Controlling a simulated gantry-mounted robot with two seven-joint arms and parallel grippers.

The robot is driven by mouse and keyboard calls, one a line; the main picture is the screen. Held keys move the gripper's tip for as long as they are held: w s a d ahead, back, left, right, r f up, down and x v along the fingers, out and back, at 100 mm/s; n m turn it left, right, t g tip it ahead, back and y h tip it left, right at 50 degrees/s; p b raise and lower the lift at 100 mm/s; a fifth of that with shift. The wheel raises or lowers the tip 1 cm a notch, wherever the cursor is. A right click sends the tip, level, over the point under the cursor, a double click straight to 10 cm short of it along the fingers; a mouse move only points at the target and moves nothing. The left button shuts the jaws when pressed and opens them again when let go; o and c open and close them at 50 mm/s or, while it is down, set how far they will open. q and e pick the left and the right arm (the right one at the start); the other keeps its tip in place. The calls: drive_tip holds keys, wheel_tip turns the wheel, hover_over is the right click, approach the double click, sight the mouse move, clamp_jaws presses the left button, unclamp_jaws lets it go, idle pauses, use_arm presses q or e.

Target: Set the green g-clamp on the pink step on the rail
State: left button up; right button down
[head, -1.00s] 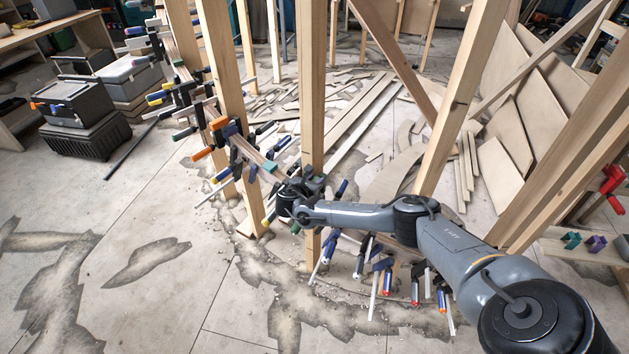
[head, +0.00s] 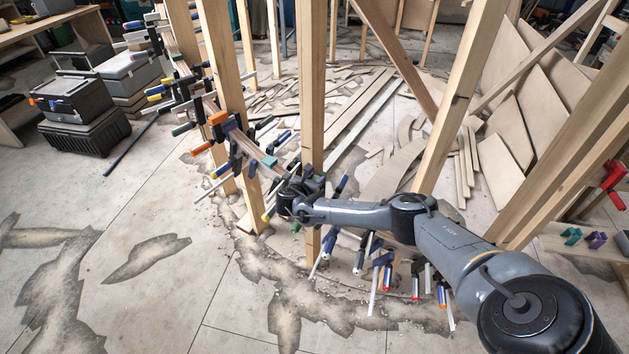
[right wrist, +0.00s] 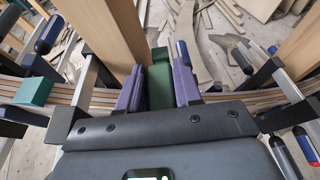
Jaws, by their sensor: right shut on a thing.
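My right gripper (right wrist: 160,88) is shut, its two purple fingers on either side of a dark green piece, the green g-clamp (right wrist: 160,76). The clamp's lower part is hidden behind the dark gripper body. In the head view my right gripper (head: 305,184) is beside the curved rail and a wooden post, and the clamp cannot be made out. The layered wooden rail (right wrist: 245,97) runs across the right wrist view behind the fingers; I cannot tell whether the clamp touches it. I cannot make out a pink step. My left gripper is not in view.
A teal block (right wrist: 35,91) is at the rail, left of the fingers. A wooden post (right wrist: 112,35) stands close by. Several bar clamps (head: 384,262) crowd the rail on both sides. Teal (head: 572,236) and purple (head: 597,240) pieces lie on a plank at right.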

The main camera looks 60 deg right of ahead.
drive_tip(key=shift+f, duration=0.2)
drive_tip(key=shift+f+b, duration=0.5)
drive_tip(key=shift+f, duration=0.7)
drive_tip(key=shift+f, duration=0.1)
drive_tip(key=shift+f, duration=0.45)
drive_tip(key=c, duration=0.7)
unclamp_jaws()
